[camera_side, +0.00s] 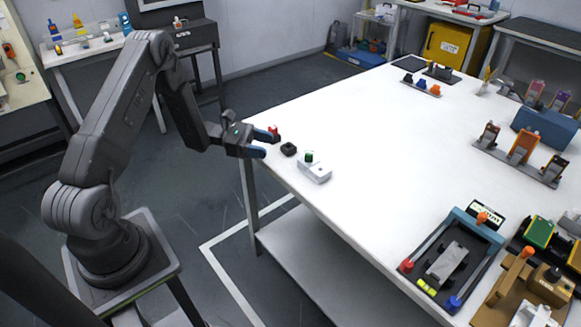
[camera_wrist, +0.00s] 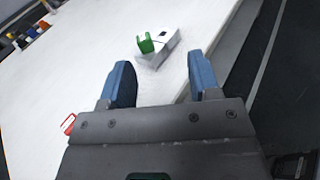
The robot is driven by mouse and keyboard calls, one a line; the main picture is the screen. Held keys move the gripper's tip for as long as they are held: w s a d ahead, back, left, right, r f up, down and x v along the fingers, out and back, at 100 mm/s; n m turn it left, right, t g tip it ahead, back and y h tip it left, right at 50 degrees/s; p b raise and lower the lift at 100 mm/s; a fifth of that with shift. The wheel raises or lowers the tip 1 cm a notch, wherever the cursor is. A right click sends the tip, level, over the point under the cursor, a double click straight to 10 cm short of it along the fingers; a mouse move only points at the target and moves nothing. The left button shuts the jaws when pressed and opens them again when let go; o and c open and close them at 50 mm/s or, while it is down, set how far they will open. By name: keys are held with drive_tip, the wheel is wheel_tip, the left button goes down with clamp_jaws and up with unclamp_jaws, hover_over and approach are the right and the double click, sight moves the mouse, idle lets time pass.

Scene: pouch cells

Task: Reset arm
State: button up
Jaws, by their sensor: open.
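My gripper (camera_side: 271,144) reaches over the near left corner of the white table (camera_side: 370,130), with blue fingertips spread apart and nothing between them. In the wrist view, the two blue fingers of my gripper (camera_wrist: 162,82) are wide apart. Beyond them, a white box with a green part on top (camera_wrist: 158,50) lies on the table. The same white box (camera_side: 314,172) stands right of the gripper in the side view. A small black block (camera_side: 289,149) sits between the gripper and the box. A small red item (camera_side: 274,131) shows behind the fingers.
A blue-framed fixture (camera_side: 452,260) stands at the table's near right, beside a tan tray (camera_side: 522,288). A rack with several upright pieces (camera_side: 521,150) stands at the right. Small coloured parts (camera_side: 421,86) lie at the back. The table's middle is clear.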

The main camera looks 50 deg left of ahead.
drive_tip(key=s+d+r+m+g+y, duration=0.2)
drive_tip(key=s+d+r+m+g, duration=0.25)
drive_tip(key=d+r+m, duration=0.3)
drive_tip(key=s+d+r+m+g+y, duration=0.2)
drive_tip(key=s+d+r+m+g, duration=0.1)
drive_tip(key=d+r+m+g, duration=0.4)
drive_tip(key=s+d+r+m+t+y, duration=0.1)
drive_tip(key=s+r+m+t+y, duration=0.2)
drive_tip(key=s, duration=0.4)
drive_tip(key=s+d+r+m+t+y, duration=0.2)
drive_tip(key=s+r+m+t+y, duration=0.2)
drive_tip(key=s+r+m+y, duration=0.1)
drive_tip(key=s+m+y, duration=0.1)
drive_tip(key=s+y, duration=0.1)
drive_tip(key=s, duration=0.1)
drive_tip(key=shift+s+d+r+m, duration=0.2)
drive_tip(key=shift+s+r+m, duration=0.1)
drive_tip(key=shift+m, duration=0.05)
